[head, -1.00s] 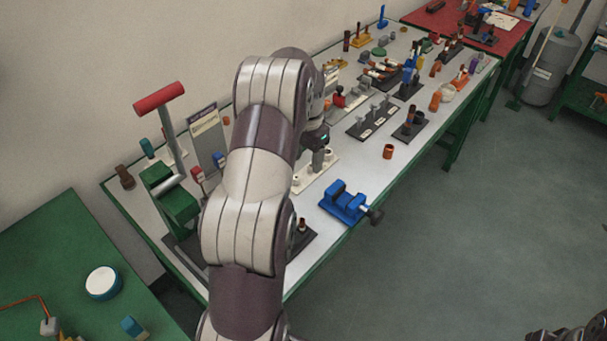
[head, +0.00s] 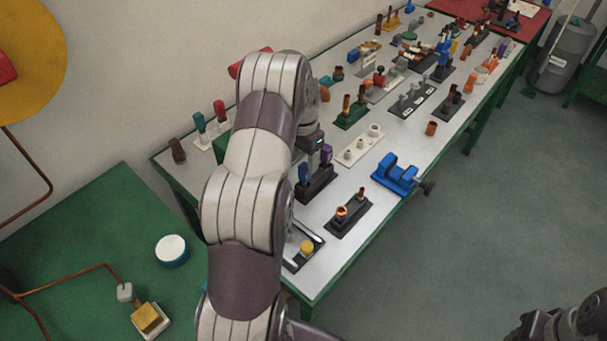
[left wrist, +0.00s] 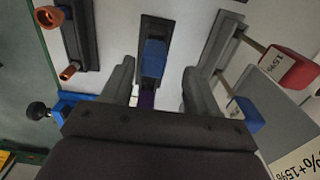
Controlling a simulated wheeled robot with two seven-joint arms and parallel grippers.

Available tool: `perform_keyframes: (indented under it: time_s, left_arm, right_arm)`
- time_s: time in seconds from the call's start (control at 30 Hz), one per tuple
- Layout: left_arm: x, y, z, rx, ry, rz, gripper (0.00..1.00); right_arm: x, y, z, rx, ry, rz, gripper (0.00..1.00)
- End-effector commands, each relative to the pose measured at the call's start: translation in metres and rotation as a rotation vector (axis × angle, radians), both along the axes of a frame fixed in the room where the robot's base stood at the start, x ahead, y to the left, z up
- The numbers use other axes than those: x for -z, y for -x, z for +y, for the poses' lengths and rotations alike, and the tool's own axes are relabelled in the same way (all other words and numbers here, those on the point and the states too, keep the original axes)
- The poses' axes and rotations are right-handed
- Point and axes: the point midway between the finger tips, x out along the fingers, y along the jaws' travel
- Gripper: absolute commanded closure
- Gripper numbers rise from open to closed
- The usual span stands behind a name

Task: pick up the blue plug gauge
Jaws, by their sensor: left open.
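In the left wrist view the blue gauge (left wrist: 154,60) appears between and slightly beyond my left fingertips. My left gripper (left wrist: 157,78) is open and empty, with one finger on each side of the stand's line. My right gripper is not visible; only part of the arm shows at bottom right.
A blue vise (head: 398,175) and a black stand with copper pieces (head: 348,213) sit close by. A white stand (head: 362,146) stands behind.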

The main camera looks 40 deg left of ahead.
Motion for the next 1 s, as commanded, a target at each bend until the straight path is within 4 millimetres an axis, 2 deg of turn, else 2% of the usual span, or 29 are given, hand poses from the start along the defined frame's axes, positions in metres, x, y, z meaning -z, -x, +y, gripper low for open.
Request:
perform_keyframes:
  time_s: [0.2, 0.3, 0.57, 0.67, 0.7, 0.73, 1.0]
  left_arm:
    - [0.032, 0.007, -0.007, 0.001, 0.003, 0.004, 0.40]
    - [0.049, 0.006, -0.006, 0.000, 0.001, 0.002, 0.40]
    - [0.056, 0.006, -0.006, 0.000, -0.001, -0.001, 0.40]
    - [0.056, 0.006, -0.006, 0.000, -0.001, -0.001, 0.70]
    - [0.056, 0.006, -0.006, 0.000, 0.000, -0.001, 0.83]
    - [0.056, 0.006, -0.006, 0.000, 0.000, -0.001, 0.88]
    - [0.055, 0.005, -0.006, 0.000, -0.001, -0.001, 0.88]
  right_arm:
    - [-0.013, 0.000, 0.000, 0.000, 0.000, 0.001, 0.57]
    - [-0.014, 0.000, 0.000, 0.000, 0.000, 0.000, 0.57]
    - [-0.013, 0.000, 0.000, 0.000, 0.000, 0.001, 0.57]
    - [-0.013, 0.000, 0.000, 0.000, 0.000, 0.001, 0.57]
    - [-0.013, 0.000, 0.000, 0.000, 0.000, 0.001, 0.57]
    - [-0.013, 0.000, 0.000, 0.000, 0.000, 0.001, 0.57]
    - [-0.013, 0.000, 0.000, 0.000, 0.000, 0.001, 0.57]
